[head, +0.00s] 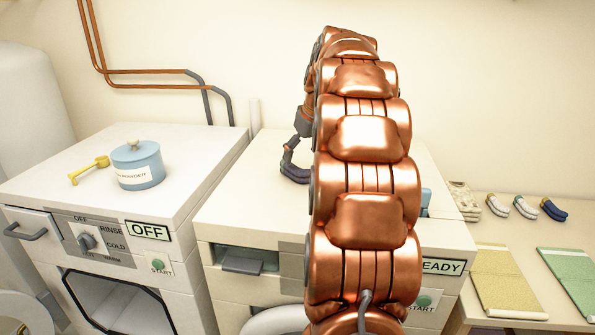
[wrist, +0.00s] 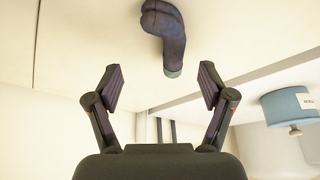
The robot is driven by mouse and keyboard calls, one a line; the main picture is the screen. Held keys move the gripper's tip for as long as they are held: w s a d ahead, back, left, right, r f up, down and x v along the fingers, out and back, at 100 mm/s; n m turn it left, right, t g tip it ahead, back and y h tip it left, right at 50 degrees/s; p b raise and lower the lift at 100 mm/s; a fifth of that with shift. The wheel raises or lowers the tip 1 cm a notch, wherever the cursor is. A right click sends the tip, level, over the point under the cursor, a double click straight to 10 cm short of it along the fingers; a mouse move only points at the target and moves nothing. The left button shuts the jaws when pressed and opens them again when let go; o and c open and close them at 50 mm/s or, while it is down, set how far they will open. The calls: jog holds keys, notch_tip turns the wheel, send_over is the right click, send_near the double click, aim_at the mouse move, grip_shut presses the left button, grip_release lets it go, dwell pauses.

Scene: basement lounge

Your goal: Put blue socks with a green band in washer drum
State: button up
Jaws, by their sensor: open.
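A dark blue sock (wrist: 168,38) with a green band at its lower end lies on a pale surface in the wrist view, beyond my fingertips. My gripper (wrist: 160,86) is open and empty, with the sock ahead of the gap between its fingers. In the head view my gripper (head: 294,168) is low over the right machine's top, partly behind my arm; I cannot make out the sock there.
A blue powder jar (head: 138,166) and yellow scoop (head: 88,170) stand on the left machine. The right machine (head: 228,215) has a pulled-out drawer (head: 243,262). A table at right holds several small socks (head: 525,207), a yellow cloth (head: 505,280) and a green cloth (head: 572,275).

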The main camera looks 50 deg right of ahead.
aim_at(299, 165)
jog(key=shift+w+a+f+p, duration=0.15)
jog(key=shift+f+p, duration=0.2)
jog(key=shift+f, duration=0.25)
jog(key=shift+w+a+f+p, duration=0.1)
jog(key=shift+f+p, duration=0.2)
jog(key=shift+f, duration=0.25)
jog(key=shift+p+x, duration=0.3)
jog(key=shift+x, duration=0.95)
jog(key=shift+s+f+b, duration=0.1)
jog(key=shift+f+b, duration=0.15)
jog(key=shift+b, duration=0.15)
jog(key=c, duration=1.4)
jog(key=shift+o, duration=0.2)
